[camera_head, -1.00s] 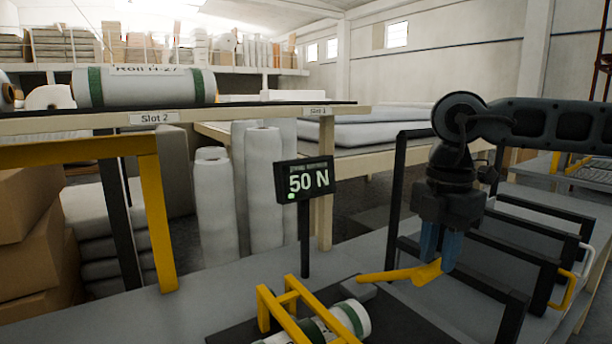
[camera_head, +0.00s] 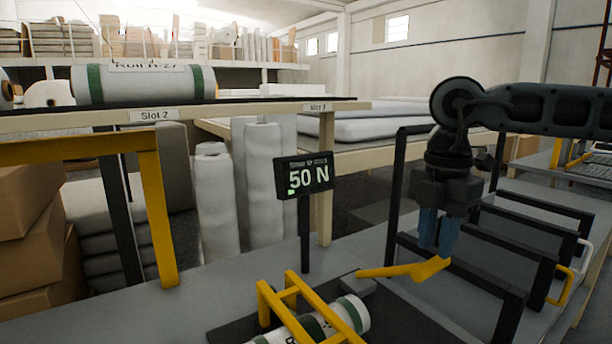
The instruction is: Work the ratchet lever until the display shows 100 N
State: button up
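The display (camera_head: 307,177) on a dark post reads 50 N, with a small green light at its lower left. A white roll with green bands (camera_head: 344,318) lies under the yellow strap frame (camera_head: 300,306).
Black upright frames (camera_head: 512,270) stand close to the right of my gripper. A shelf (camera_head: 250,112) with slot labels holds another banded roll (camera_head: 145,85) at the left. Grey bench top (camera_head: 200,310) is clear at the front left.

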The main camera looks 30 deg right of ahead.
aim_at(432, 261)
jog(key=shift+f+b, duration=1.65)
jog(key=shift+b, duration=0.05)
jog(key=shift+r, duration=0.1)
jog(key=shift+s+f+b, duration=1.65)
jog(key=shift+f+b, duration=2.05)
jog(key=shift+b, duration=0.05)
jog(key=shift+w+r+p, duration=0.55)
jog(key=shift+r+p, duration=0.25)
jog(key=shift+r, duration=0.95)
jog(key=shift+w+r+p, duration=0.55)
jog(key=shift+r+p, duration=0.2)
jog(key=shift+r, duration=1.05)
jog(key=shift+w+r+p, duration=0.55)
jog(key=shift+r+p, duration=0.25)
jog(key=shift+r, duration=0.95)
notch_tip(432, 261, up, 6)
jog(key=shift+p, duration=1.15)
